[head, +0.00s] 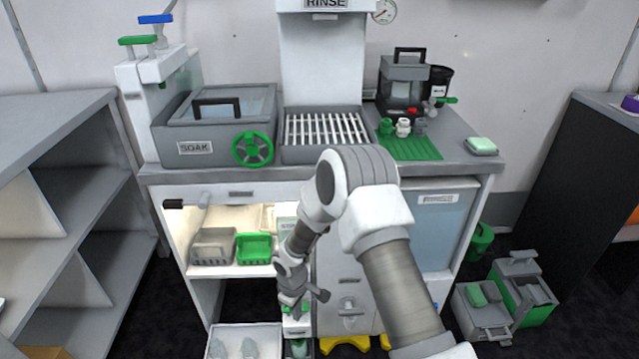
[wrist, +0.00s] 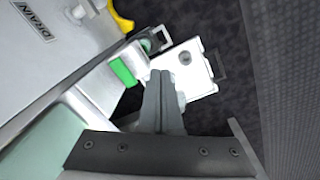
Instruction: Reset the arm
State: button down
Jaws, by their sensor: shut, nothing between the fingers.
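My gripper (wrist: 163,78) is shut and empty, its two fingers together in the middle of the wrist view. In the head view my arm reaches in from the bottom right, bends at a high elbow and points down in front of the station's lower part. The wrist (head: 291,280) hangs there near the open shelf. The fingertips are too small to make out in that view. In the wrist view the fingers point toward a white box with a handle (wrist: 196,72) and a green part (wrist: 122,72). I cannot tell whether they touch anything.
The station has a soak basin (head: 200,147), a rinse grate (head: 326,128) and a green mat (head: 410,148). A green tray (head: 254,248) sits on the lower shelf. A grey shelf unit (head: 60,130) stands left; a grey caddy (head: 481,312) stands on the floor at right.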

jog(key=s+d+r+m+t, duration=0.1)
jog(key=d+r+m, duration=0.35)
jog(key=r, duration=1.05)
jog(key=s+d+r+m+t, duration=0.1)
jog(key=d+r, duration=0.7)
jog(key=r, duration=0.7)
jog(key=s+d+r+m+t, duration=0.2)
jog(key=s+d+r+m, duration=0.15)
jog(key=s+r, duration=0.5)
jog(key=s+d+r+m+t, duration=0.1)
jog(key=s+d+r+m, duration=0.3)
jog(key=s, duration=0.8)
notch_tip(320, 180, up, 23)
jog(key=n+p, duration=0.1)
jog(key=p, duration=2.1)
jog(key=shift+s, duration=0.2)
